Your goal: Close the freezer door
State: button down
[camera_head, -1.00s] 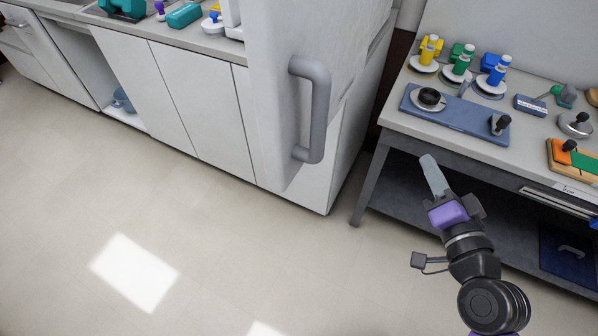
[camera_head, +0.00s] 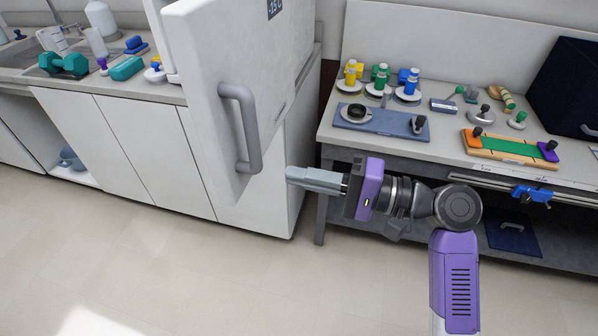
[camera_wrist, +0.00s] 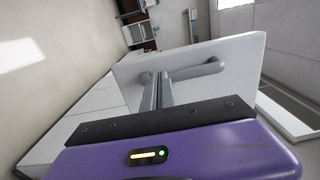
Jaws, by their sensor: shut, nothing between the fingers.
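The freezer door (camera_head: 200,110) is a thick white panel standing ajar at the upper middle left in the head view. It carries a grey bar handle (camera_head: 246,130) on its outer face. In the wrist view the door (camera_wrist: 232,62) lies ahead, with its handle (camera_wrist: 200,70) partly behind the fingers. My gripper (camera_head: 290,174) is shut and empty. It points left in the head view, to the right of the handle and a little below it, apart from it in the picture. The freezer's inside is hidden behind the door.
A workbench (camera_head: 340,142) with cups, a blue tray (camera_head: 385,122) and several tools stands behind my arm on the right. A counter (camera_head: 165,92) with a sink and teal dumbbells (camera_head: 64,64) is on the left. The floor in front is clear.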

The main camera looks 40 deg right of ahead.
aim_at(227, 161)
jog(key=p+x, duration=0.1)
jog(key=x, duration=1)
jog(key=shift+p, duration=0.3)
jog(key=shift+w, duration=0.1)
